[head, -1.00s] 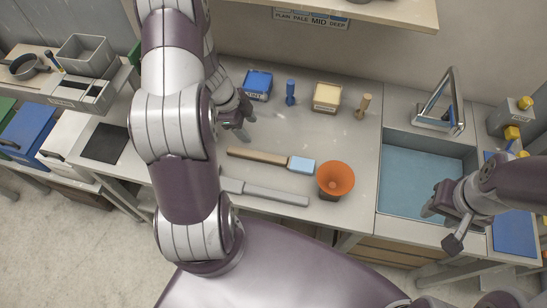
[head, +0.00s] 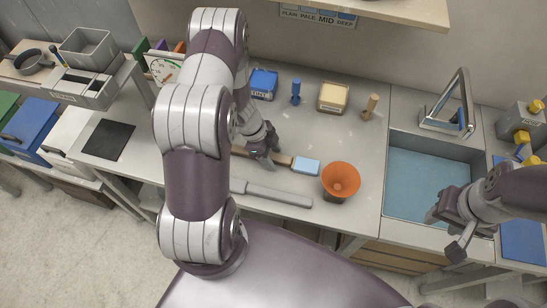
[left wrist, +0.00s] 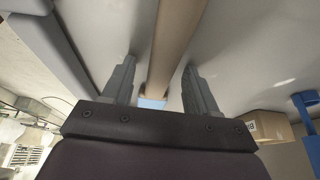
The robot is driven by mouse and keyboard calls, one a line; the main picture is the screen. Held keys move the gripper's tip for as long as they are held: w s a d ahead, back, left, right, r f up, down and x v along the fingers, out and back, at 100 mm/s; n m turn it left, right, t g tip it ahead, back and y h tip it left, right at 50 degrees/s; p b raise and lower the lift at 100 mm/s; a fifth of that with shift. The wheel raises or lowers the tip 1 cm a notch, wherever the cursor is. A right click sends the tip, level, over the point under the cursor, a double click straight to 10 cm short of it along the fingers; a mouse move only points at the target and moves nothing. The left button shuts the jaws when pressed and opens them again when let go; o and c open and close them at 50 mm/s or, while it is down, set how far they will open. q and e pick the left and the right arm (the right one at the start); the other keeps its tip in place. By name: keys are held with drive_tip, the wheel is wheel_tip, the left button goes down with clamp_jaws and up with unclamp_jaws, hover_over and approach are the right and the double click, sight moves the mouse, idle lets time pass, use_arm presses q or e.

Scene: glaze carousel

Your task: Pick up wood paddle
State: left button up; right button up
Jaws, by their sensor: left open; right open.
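The wood paddle (head: 306,166) lies on the grey worktop, a brown bar with a light blue right end. My left arm and gripper hide part of its brown length. My left gripper (head: 266,158) is open over the brown part. In the left wrist view the paddle (left wrist: 174,45) runs between the two spread fingers (left wrist: 158,88), apart from both as far as I can see. My right gripper (head: 448,222) is open and empty over the front right of the sink.
A grey bar (head: 280,196) lies in front of the paddle. An orange bowl (head: 341,179) stands close to the blue end. Behind are a blue box (head: 264,82), a blue upright tool (head: 296,92), a cream box (head: 332,98) and a wooden peg (head: 370,106). The sink (head: 425,180) is at right.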

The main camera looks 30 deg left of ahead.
use_arm(q)
clamp_jaws()
